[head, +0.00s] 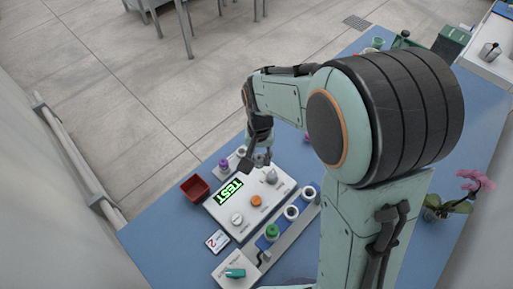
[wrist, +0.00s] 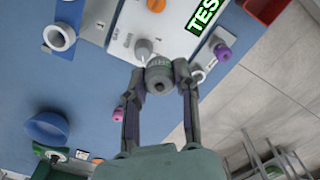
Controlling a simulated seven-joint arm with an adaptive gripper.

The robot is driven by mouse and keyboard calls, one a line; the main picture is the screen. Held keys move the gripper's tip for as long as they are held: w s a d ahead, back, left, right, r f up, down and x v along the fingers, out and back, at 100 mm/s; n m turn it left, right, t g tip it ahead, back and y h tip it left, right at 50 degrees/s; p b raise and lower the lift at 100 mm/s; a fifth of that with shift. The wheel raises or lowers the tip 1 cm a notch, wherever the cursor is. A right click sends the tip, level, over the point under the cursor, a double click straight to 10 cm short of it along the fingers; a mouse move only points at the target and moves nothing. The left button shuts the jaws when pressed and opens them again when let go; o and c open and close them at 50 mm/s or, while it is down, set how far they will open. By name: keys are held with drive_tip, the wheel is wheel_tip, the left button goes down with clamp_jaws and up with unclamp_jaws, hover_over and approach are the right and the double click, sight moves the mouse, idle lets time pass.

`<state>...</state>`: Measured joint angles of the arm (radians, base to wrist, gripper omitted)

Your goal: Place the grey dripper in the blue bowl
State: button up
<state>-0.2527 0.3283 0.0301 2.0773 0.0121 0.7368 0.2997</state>
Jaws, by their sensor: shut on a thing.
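In the wrist view my gripper (wrist: 160,80) is shut on the grey dripper (wrist: 160,68), a small round grey piece between the fingertips. It is held in front of the white test panel's edge; I cannot tell its exact height. In the head view my gripper (head: 259,158) is over the panel's far edge, and the dripper is hard to make out there. The blue bowl (wrist: 47,130) lies at the lower left of the wrist view, on the blue bench, apart from the gripper. I cannot see the bowl in the head view.
The white panel (head: 235,217) has a green TEST screen, an orange button (head: 256,201) and knobs, including a grey one (wrist: 143,48). A blue rack (head: 280,225) holds ring-topped pieces. A red bin (head: 195,188), a pink piece (wrist: 119,113) and an orchid (head: 470,187) are also on the bench.

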drive_tip(key=w+d+r+m, duration=0.1)
drive_tip(key=w+d+m, duration=0.4)
drive_tip(key=w+d, duration=1.2)
drive_tip(key=s+d+f+m, duration=0.1)
drive_tip(key=d+m, duration=0.3)
drive_tip(key=d, duration=1.7)
drive_tip(key=shift+f, duration=5.15)
drive_tip(key=o, duration=0.9)
drive_tip(key=shift+r, duration=0.1)
